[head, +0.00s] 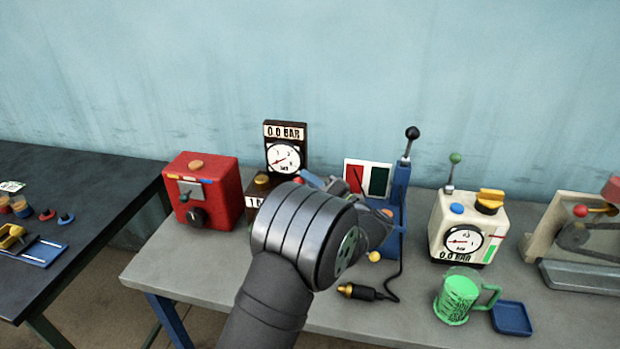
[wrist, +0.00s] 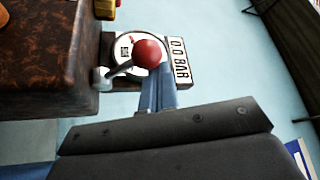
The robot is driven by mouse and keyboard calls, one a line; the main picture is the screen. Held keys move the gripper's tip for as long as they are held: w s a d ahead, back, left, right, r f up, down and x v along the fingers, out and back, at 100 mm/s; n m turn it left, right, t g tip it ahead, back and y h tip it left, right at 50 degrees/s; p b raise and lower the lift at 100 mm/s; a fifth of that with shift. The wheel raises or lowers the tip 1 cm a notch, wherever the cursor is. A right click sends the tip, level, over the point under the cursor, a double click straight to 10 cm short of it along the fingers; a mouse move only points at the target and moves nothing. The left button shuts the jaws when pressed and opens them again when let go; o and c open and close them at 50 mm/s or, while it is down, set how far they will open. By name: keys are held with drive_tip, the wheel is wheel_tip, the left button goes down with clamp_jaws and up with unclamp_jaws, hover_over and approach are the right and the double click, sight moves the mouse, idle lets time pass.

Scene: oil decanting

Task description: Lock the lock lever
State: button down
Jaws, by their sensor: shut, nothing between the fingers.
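A lever with a red ball knob (wrist: 147,53) on a short grey stem sticks out from the side of a dark brown box (wrist: 45,55) in the wrist view; I take it for the lock lever. In the head view the red knob (head: 298,181) shows small, just past my arm. My gripper (wrist: 157,85) is shut and empty, its blue fingers pointing at the knob. The fingertips overlap the knob's lower edge in the wrist view; I cannot tell whether they touch. In the head view my wrist hides most of the box and of my gripper (head: 308,179).
Behind stands a gauge (head: 284,158) reading 0.0 BAR. A red box (head: 203,189) is at left. A blue stand (head: 400,200) with a black-knobbed lever is at right, then a cream gauge unit (head: 467,228), a green mug (head: 458,297) and a blue tray (head: 511,319). The front left tabletop is clear.

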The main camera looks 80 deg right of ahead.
drive_tip(key=shift+a+f, duration=0.1)
drive_tip(key=shift+f, duration=0.05)
drive_tip(key=d+f+v, duration=0.1)
drive_tip(key=v, duration=0.8)
drive_tip(key=shift+s+f, duration=0.2)
drive_tip(key=shift+s, duration=0.2)
drive_tip(key=shift+w+a, duration=0.1)
drive_tip(key=m+g, duration=0.2)
drive_tip(key=m, duration=0.2)
approach(306, 155)
drive_tip(key=w, duration=0.1)
drive_tip(key=w+r, duration=0.1)
drive_tip(key=w, duration=0.1)
drive_tip(key=w+d, duration=0.1)
drive_tip(key=w, duration=0.1)
drive_tip(key=shift+w+r, duration=0.25)
drive_tip(key=shift+r, duration=0.1)
drive_tip(key=shift+d+f+m+g+y, duration=0.2)
drive_tip(key=shift+d+m+g+y, duration=0.2)
drive_tip(key=shift+d+m+g, duration=0.7)
drive_tip(key=shift+a+m, duration=0.25)
drive_tip(key=shift+m, duration=0.05)
drive_tip(key=shift+t, duration=0.3)
